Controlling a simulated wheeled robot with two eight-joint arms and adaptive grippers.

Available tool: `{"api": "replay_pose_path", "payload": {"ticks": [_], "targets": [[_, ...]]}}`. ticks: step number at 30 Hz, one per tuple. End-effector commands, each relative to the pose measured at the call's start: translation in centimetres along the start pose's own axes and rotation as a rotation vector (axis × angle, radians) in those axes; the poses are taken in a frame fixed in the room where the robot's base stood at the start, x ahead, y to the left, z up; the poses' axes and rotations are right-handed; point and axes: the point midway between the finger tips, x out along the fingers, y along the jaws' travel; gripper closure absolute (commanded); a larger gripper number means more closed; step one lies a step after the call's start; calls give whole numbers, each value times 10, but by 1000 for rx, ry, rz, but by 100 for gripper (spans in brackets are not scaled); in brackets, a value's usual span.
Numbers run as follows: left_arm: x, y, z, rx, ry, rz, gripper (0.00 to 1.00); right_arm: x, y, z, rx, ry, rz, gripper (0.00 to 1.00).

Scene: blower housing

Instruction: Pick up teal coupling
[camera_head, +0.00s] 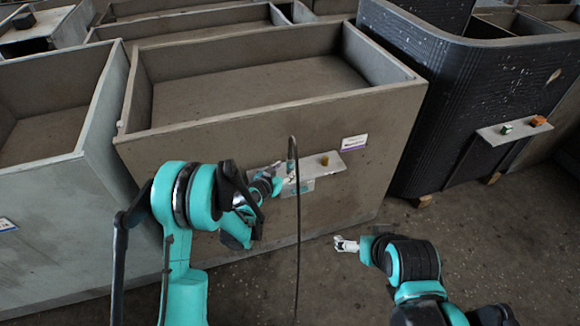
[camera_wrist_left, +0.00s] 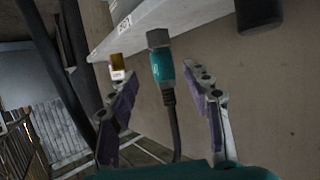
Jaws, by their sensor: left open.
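The teal coupling (camera_wrist_left: 163,70) has a grey metal end and a dark cable running from its lower end. In the left wrist view it is between the two open fingers of my left gripper (camera_wrist_left: 158,80), with gaps on both sides. In the head view my left gripper (camera_head: 276,180) is at the left end of a small ledge on the front of a bin. I cannot clearly tell the coupling from the gripper there. My right gripper (camera_head: 346,244) is low over the floor, away from the ledge; its jaw state is unclear.
The ledge (camera_head: 350,160) carries a brass fitting (camera_head: 325,160), which also shows in the left wrist view (camera_wrist_left: 117,66). A dark cable (camera_head: 298,230) hangs before the grey bin (camera_head: 255,130). A black ribbed bin (camera_head: 450,100) stands at right.

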Motion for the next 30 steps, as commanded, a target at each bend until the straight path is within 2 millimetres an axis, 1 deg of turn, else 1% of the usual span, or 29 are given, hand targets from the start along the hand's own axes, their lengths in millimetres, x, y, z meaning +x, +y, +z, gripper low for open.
{"api": "replay_pose_path", "payload": {"ticks": [6,9,12,18,19,20,21,23,24,30], "targets": [[35,-4,3,-1,0,1,51,17,0,12,0,0,0,0],[46,-4,1,0,0,0,51,19,0,14,0,0,0,0],[52,-4,0,0,0,0,51,20,0,14,0,0,0,0],[51,-4,-1,-1,0,0,51,19,0,14,0,0,0,0],[51,-4,-1,-1,0,0,56,19,0,14,0,0,0,0],[51,-4,-1,-1,0,0,64,19,0,14,0,0,0,0],[51,-4,-1,-1,0,0,75,19,0,14,0,0,0,0],[51,-4,-1,-1,0,0,90,19,0,14,0,0,0,0],[51,-4,-1,-1,0,0,100,19,0,14,0,0,0,0],[51,-4,-1,-1,0,0,100,19,0,14,0,0,0,0]]}}
